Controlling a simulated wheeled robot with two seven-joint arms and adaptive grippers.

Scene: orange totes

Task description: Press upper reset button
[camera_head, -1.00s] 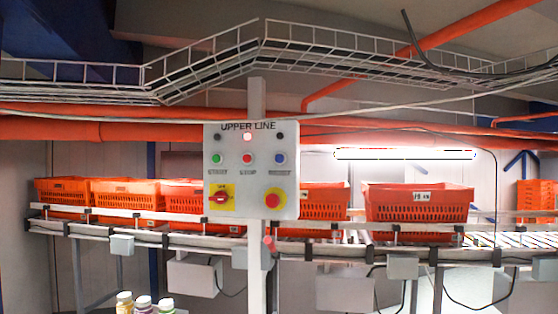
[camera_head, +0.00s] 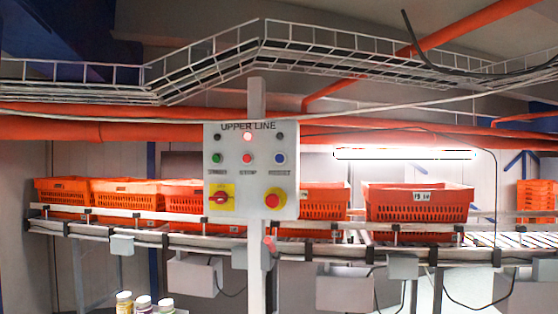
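The white control panel (camera_head: 248,185) labelled UPPER LINE stands upright on a pale post in the middle of the head view. Its blue reset button (camera_head: 280,158) is at the right of the button row. The green start button (camera_head: 217,158) is at the left and the red stop button (camera_head: 248,158) is between them. A red lamp (camera_head: 248,137) glows above the stop button, with dark lamps on either side. A red rotary switch on a yellow plate (camera_head: 221,198) and a red mushroom button (camera_head: 273,199) sit below. Neither gripper is in view.
A roller conveyor (camera_head: 330,240) carrying several orange totes (camera_head: 125,192) runs behind the panel. Grey boxes (camera_head: 345,290) hang under it. Several small bottles (camera_head: 144,304) stand at the bottom left. A wire cable tray (camera_head: 350,50) runs overhead.

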